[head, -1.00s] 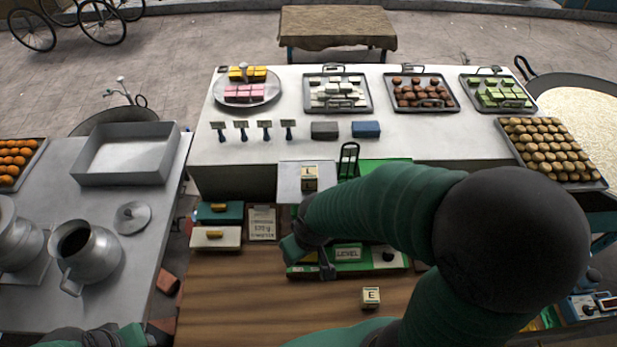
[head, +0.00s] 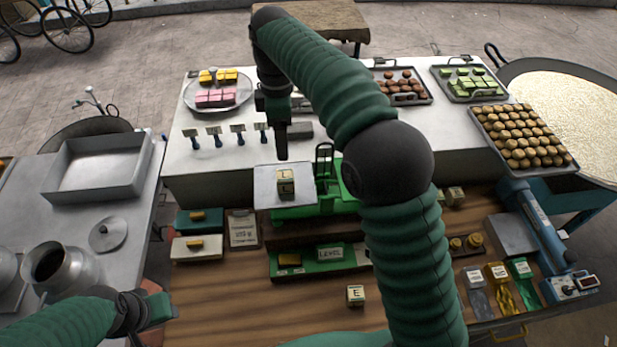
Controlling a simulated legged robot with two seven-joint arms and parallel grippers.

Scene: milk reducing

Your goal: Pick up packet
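Three small packets with hanging film-like tails lie at the lower right: a white one (head: 475,276), a gold one (head: 498,272) and a green one (head: 521,268). It is unclear which one is the packet. My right gripper (head: 281,150) points down above the pale plate (head: 263,198) of a green scale, far left of the packets. Its fingers show nearly edge-on, so their opening cannot be judged, and no held thing shows. My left gripper (head: 158,309) is low at the left, over the gap beside the wooden bench, also far from the packets.
Cube blocks sit on the plate (head: 286,187) and the wooden bench (head: 355,295). A green LEVEL tray (head: 330,253) is mid-bench. A blue sealing machine (head: 540,230) stands right of the bench. My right arm hides part of the scale and bench. The front-left bench is clear.

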